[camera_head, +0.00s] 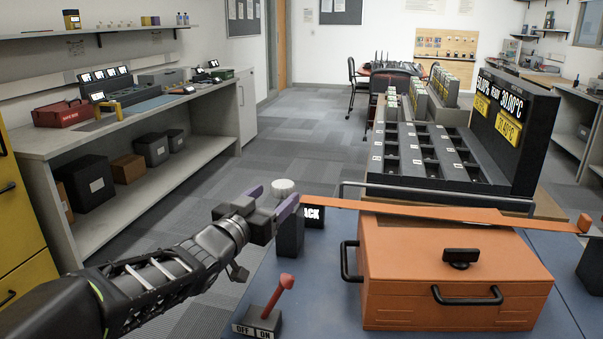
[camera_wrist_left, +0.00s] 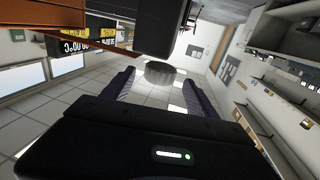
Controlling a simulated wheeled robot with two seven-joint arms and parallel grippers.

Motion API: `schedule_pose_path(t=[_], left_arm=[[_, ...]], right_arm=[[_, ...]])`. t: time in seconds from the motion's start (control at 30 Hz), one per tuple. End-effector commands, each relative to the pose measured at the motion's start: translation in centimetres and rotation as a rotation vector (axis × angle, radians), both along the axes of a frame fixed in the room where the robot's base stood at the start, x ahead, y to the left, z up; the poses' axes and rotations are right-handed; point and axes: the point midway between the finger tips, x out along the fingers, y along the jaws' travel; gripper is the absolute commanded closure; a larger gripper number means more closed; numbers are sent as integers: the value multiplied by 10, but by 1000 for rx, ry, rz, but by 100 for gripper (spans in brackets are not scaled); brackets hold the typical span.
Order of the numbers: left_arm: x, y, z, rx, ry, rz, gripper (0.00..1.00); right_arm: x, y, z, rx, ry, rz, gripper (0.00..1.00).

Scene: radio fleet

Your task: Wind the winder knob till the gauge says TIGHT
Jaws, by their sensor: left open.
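The winder knob (camera_head: 284,187) is a pale round knob on top of a dark post (camera_head: 291,238). It also shows in the left wrist view (camera_wrist_left: 160,72), between the tips of my purple fingers. The gauge (camera_head: 312,215) beside the post shows white letters ending in "ACK"; its left part is hidden. My left gripper (camera_head: 273,203) is open with its fingers on either side of the knob; I cannot tell whether they touch it. An orange strap (camera_head: 400,207) runs from the post across an orange case (camera_head: 455,265). My right gripper is not in view.
A red lever switch (camera_head: 272,305) marked OFF and ON stands on the blue tabletop (camera_head: 340,300) in front of the post. A dark rack (camera_head: 425,160) stands behind the case. A grey bench (camera_head: 130,125) lies left, with open floor between.

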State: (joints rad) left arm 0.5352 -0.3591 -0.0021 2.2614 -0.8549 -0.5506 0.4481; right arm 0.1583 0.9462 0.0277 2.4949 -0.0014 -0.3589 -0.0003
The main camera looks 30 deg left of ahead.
Motion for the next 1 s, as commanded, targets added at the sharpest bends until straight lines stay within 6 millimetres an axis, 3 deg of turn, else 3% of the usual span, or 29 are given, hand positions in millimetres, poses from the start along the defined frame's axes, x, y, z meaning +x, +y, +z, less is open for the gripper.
schedule_pose_path(t=[0.47,1.0], left_arm=[[3,1,-1,1,1,0,32],[72,10,-1,0,1,0,32]], right_arm=[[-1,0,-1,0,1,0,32],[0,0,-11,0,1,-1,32]])
